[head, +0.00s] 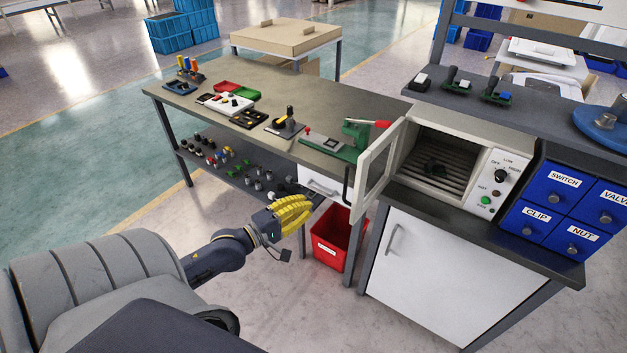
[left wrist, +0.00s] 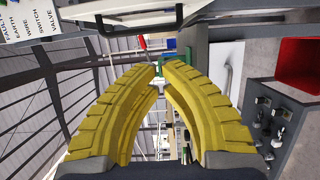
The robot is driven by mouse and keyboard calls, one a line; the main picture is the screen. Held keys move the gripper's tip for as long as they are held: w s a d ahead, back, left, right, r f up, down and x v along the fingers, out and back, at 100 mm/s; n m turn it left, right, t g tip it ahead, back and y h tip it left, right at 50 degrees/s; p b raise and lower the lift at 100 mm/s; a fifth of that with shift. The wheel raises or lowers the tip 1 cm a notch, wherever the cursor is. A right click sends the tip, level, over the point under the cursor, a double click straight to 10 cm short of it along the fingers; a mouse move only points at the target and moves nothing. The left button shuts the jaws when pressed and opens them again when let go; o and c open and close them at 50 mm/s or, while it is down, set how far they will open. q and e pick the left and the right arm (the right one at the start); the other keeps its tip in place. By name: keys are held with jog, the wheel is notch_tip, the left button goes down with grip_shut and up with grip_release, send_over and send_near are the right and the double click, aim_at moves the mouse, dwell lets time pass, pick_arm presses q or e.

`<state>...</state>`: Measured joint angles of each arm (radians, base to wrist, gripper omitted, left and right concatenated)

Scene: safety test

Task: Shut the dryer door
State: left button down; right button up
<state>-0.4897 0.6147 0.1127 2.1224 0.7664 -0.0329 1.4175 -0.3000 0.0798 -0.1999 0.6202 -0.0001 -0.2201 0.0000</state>
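The dryer (head: 440,160) is a light box on the bench at the right, with a dark ribbed inside. Its door (head: 366,190) is a pale frame with a window and stands wide open, swung out on the left side. A dark handle (head: 347,186) is on the door's outer face. My left gripper (head: 314,203), with yellow ribbed fingers, is in front of the bench, to the left of the door and apart from it. In the left wrist view its fingertips (left wrist: 162,68) come together with nothing between them. The door's handle (left wrist: 125,30) crosses the top there. My right gripper is not seen.
A red bin (head: 330,245) stands on the floor beneath the bench. A green press (head: 352,140) with a red lever is on the bench behind the door. Blue labelled drawers (head: 555,205) are right of the dryer. The floor left of my left gripper is clear.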

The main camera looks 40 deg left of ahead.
pick_arm(q)
jog(key=w+d, duration=0.6)
jog(key=w, duration=0.2)
jog(key=shift+w, duration=0.35)
jog(key=shift+d, duration=0.15)
dwell(0.4)
